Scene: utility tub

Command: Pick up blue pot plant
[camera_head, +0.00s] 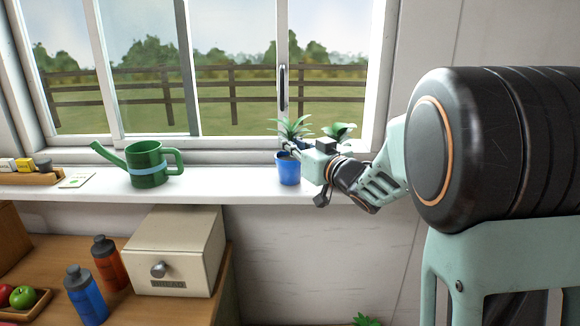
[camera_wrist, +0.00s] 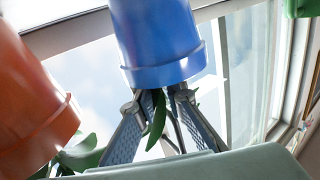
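The blue pot plant (camera_head: 288,172) stands upright near the front edge of the white windowsill, its spiky green leaves rising above it. My gripper (camera_head: 298,149) reaches in from the right at the height of the pot's rim and leaves. In the wrist view the blue pot (camera_wrist: 160,35) appears upside down at top centre. My two fingers (camera_wrist: 160,98) point at its rim, with a green leaf (camera_wrist: 156,118) between them. Their tips are partly hidden by the rim and leaves, so I cannot tell whether they are closed on the plant.
An orange pot (camera_wrist: 35,105) is close beside the blue one in the wrist view; its leaves (camera_head: 341,132) show behind my gripper. A green watering can (camera_head: 147,165) stands left on the sill (camera_head: 225,186). The sill between can and blue pot is clear. A window is behind.

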